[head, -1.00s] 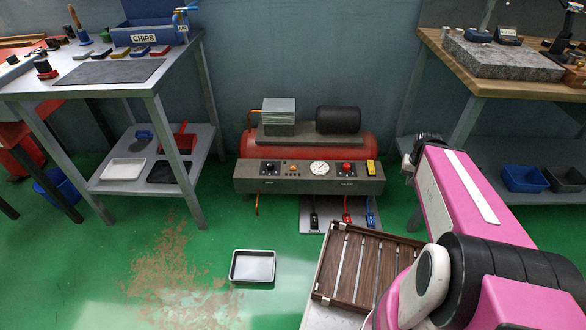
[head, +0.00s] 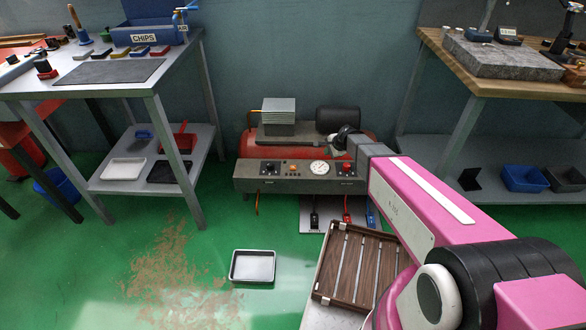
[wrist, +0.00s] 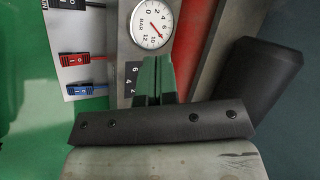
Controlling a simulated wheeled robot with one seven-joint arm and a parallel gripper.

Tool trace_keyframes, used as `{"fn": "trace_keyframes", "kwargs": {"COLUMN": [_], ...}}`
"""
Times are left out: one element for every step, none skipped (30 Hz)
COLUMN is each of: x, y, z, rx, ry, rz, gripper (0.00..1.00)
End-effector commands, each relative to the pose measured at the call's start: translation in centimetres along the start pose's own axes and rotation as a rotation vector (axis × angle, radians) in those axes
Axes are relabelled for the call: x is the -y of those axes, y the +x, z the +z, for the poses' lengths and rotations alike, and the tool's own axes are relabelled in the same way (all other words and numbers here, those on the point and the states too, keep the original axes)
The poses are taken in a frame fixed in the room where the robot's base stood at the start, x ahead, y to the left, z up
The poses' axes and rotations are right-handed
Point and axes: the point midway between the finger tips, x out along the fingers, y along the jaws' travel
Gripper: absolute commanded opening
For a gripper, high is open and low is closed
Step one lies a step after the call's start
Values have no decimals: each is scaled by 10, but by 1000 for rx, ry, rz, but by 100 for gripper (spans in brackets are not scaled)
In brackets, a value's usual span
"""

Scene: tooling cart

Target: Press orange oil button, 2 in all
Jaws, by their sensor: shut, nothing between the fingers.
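The orange button (head: 292,167) sits on the grey control panel (head: 320,185) at the front of the compressor in the head view, left of the round gauge (head: 319,167). It does not show in the wrist view. My gripper (wrist: 157,65) is shut and empty in the wrist view, its fingertips just below the gauge (wrist: 152,25) in the picture. In the head view the end of my arm is over the right end of the panel, to the right of the orange button. The fingertips cannot be made out there.
A black knob (head: 269,167) is left of the orange button, and a red button (head: 346,168) is right of the gauge. The red tank (head: 245,145) and black motor (head: 325,120) stand behind. A slatted wooden tray (head: 355,265) stands in front.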

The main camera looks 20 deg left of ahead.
Motion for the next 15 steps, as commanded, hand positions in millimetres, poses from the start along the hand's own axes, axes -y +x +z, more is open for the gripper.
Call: {"fn": "trace_keyframes", "kwargs": {"x": [14,21,29,35,41,48,54,59,65,68,72,76,78,81,83], "y": [22,32,44,54,63,75,83,91,101,108,114,121,126,130,135], "z": [8,14,22,28,34,42,48,54,60,66,71,76,80,84,88], "rx": [11,17,25,32,38,48,54,61,69,76,81,88,93,97,102], "ry": [46,77,121,154,185,229,259,289,327,354,378,409,428,446,466], "rz": [-21,-36,-53,-67,-79,-96,-107,-118,-131,-139,-147,-157,-162,-167,-174], "gripper": [0,0,0,0,0,0,0,0,0,0,0,0,0,0,0]}}
